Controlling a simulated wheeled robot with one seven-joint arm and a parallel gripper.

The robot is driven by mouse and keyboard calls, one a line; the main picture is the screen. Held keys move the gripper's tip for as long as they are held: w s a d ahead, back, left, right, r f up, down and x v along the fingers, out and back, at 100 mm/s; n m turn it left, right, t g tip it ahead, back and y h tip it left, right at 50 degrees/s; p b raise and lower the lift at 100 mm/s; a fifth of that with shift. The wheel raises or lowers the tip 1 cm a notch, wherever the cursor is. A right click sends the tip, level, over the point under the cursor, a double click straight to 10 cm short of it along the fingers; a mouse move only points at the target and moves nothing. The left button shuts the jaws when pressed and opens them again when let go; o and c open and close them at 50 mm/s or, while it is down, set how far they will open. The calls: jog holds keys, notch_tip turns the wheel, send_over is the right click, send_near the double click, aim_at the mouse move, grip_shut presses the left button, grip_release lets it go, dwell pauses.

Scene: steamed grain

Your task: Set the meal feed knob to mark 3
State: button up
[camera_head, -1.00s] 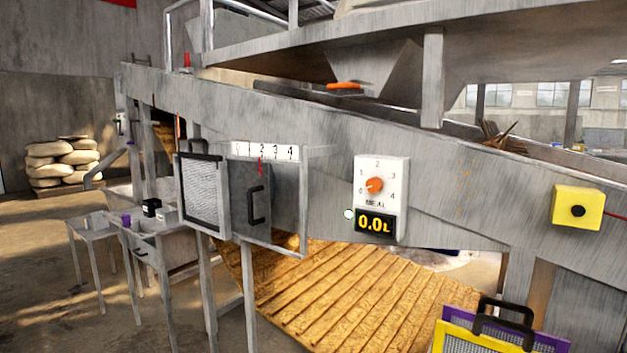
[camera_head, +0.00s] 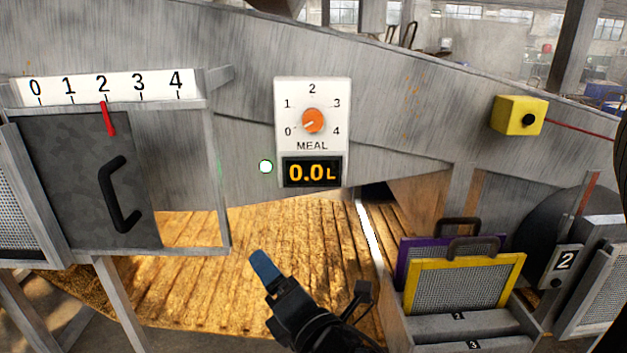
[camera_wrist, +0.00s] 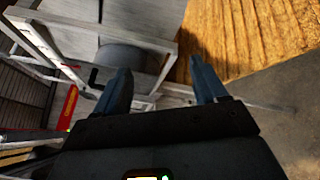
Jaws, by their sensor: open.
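The meal feed knob (camera_head: 313,121) is an orange dial on a white MEAL panel (camera_head: 312,95) with marks 0 to 4 around it. Its pale pointer line aims toward the 0 mark at lower left. The display (camera_head: 312,172) below reads 0.0L. The knob is not seen in the wrist view.
Left of the panel is a gate (camera_head: 80,185) with a black handle and a 0–4 scale, its red pointer at 2. A yellow box (camera_head: 519,116) with a black button is at right. Framed screens (camera_head: 465,283) stand in a rack at lower right.

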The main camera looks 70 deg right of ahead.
jog(key=w+d+r+n+g+h, duration=0.2)
jog(key=w+d+r+h, duration=0.1)
jog(key=d+r+h, duration=0.4)
jog(key=n+g+h, duration=0.1)
jog(key=g+h, duration=0.3)
jog(key=g, duration=0.2)
send_near(313, 123)
jog(key=d+r, duration=0.1)
jog(key=d, duration=0.2)
jog(key=x, duration=0.2)
jog(key=p+x, duration=0.1)
jog(key=x, duration=0.1)
jog(key=w+x, duration=0.1)
jog(key=x, duration=0.1)
jog(key=shift+d+r, duration=0.15)
jog(key=shift+r, duration=0.1)
jog(key=c, duration=1)
